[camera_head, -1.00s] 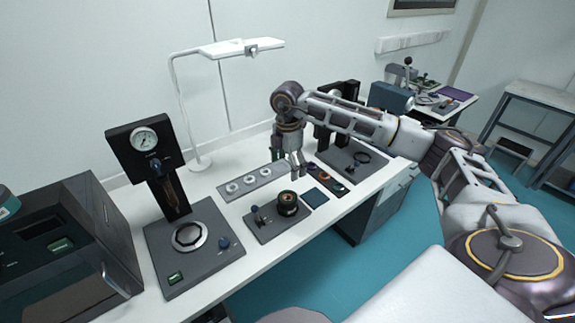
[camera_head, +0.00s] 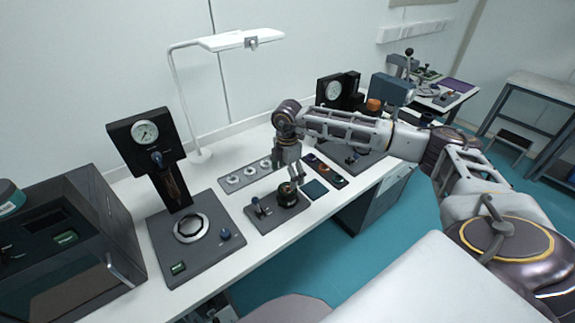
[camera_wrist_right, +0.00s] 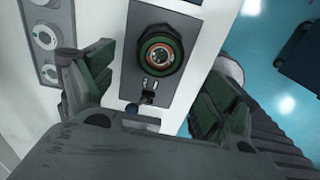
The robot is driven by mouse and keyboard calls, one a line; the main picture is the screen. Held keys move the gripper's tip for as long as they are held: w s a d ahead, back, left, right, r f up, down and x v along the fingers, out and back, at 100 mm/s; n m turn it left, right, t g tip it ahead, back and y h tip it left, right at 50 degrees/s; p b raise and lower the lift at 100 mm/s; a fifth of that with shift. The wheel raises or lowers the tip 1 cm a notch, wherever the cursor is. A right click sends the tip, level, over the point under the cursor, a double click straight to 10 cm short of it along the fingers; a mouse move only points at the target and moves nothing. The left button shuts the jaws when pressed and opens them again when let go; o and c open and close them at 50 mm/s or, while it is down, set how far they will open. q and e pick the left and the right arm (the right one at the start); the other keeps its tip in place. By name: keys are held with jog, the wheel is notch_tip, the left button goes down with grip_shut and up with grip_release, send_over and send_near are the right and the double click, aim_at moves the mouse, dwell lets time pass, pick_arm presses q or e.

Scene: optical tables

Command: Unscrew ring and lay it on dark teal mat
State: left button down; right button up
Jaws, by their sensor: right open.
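The dark ring (camera_head: 287,198) sits on a round fitting on a grey base plate (camera_head: 262,226). In the right wrist view the ring (camera_wrist_right: 142,50) is black and ribbed around an orange and green centre. My right gripper (camera_head: 289,178) points down just above the fitting and partly covers it. In the right wrist view its fingers (camera_wrist_right: 150,88) are spread wide with nothing between them, and the ring lies ahead of them. The dark teal mat (camera_head: 316,189) lies empty on the table, right of the base plate. My left gripper is out of view.
A grey strip with several pale rings (camera_head: 233,180) lies behind the base plate. A tray with small coloured parts (camera_head: 322,169) lies behind the mat. A gauge stand (camera_head: 190,228) stands left, and a lamp (camera_head: 232,42) hangs over the back.

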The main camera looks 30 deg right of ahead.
aim_at(287, 189)
jog(key=shift+f+p, duration=0.45)
jog(key=shift+f, duration=2.85)
jog(key=c, duration=1.1)
jog(key=shift+o, duration=0.2)
jog(key=shift+n, duration=0.4)
jog(key=shift+n+b, duration=0.55)
jog(key=shift+n, duration=1.05)
jog(key=shift+n+b, duration=0.65)
jog(key=shift+n, duration=1.65)
jog(key=shift+n+b, duration=0.7)
jog(key=shift+n, duration=1.5)
jog(key=shift+r+n+b, duration=0.1)
jog(key=shift+n+b, duration=0.55)
jog(key=shift+n, duration=1.45)
